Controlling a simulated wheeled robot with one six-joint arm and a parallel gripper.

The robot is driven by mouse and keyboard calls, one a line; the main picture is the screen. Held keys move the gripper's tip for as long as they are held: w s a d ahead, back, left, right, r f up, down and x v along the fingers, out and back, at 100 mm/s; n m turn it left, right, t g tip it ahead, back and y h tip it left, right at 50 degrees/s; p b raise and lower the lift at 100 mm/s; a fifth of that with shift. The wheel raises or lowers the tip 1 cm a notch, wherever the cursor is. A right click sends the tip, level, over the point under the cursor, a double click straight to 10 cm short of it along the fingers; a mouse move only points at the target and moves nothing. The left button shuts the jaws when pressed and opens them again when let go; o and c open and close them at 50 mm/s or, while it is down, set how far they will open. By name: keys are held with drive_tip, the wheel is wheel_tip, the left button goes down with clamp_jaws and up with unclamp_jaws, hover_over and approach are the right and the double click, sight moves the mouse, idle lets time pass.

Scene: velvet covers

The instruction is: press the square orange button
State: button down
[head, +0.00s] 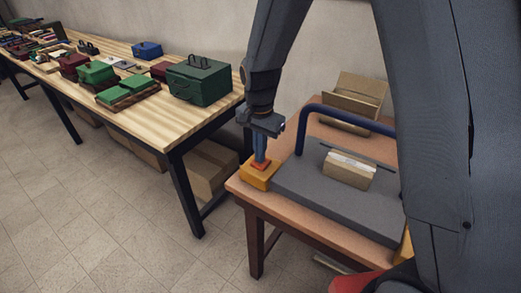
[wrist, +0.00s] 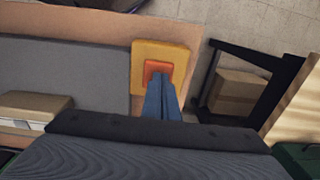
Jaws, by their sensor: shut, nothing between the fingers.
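The square orange button (head: 261,166) sits on top of a yellow box (head: 256,178) at the left corner of the small table. In the wrist view the button (wrist: 157,68) shows on its yellow base (wrist: 172,52). My gripper (head: 260,160) points down with its blue fingers shut and empty, and their tips are at the button's top. In the wrist view the fingertips (wrist: 160,80) overlap the near part of the button and hide it. I cannot tell whether they touch or press it.
A grey slab (head: 340,200) with a blue arch (head: 302,130) and a cardboard box (head: 349,170) lies right of the button on the small table (head: 245,190). A long wooden table (head: 190,120) with several boxes stands to the left. Tiled floor (head: 90,190) lies open in front.

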drive_tip(key=shift+s+d+f, duration=0.15)
drive_tip(key=shift+s+f, duration=0.25)
drive_tip(key=shift+f, duration=0.3)
drive_tip(key=shift+r, duration=0.1)
drive_tip(key=shift+w+r+p, duration=0.15)
drive_tip(key=shift+r+p, duration=0.3)
drive_tip(key=shift+p, duration=0.05)
wheel_tip(320, 180, up, 14)
drive_tip(key=shift+w+r, duration=0.15)
drive_tip(key=shift+w, duration=0.1)
drive_tip(key=s+d+f+n, duration=0.2)
drive_tip(key=s+d+n, duration=0.1)
drive_tip(key=s+d, duration=0.4)
drive_tip(key=s+d+f+n+t, duration=0.1)
drive_tip(key=s+d+f+n, duration=0.2)
drive_tip(key=s+d, duration=0.4)
drive_tip(key=shift+s+d+f+n, duration=0.3)
drive_tip(key=shift+s+f+n, duration=0.05)
drive_tip(key=shift+s+n, duration=0.4)
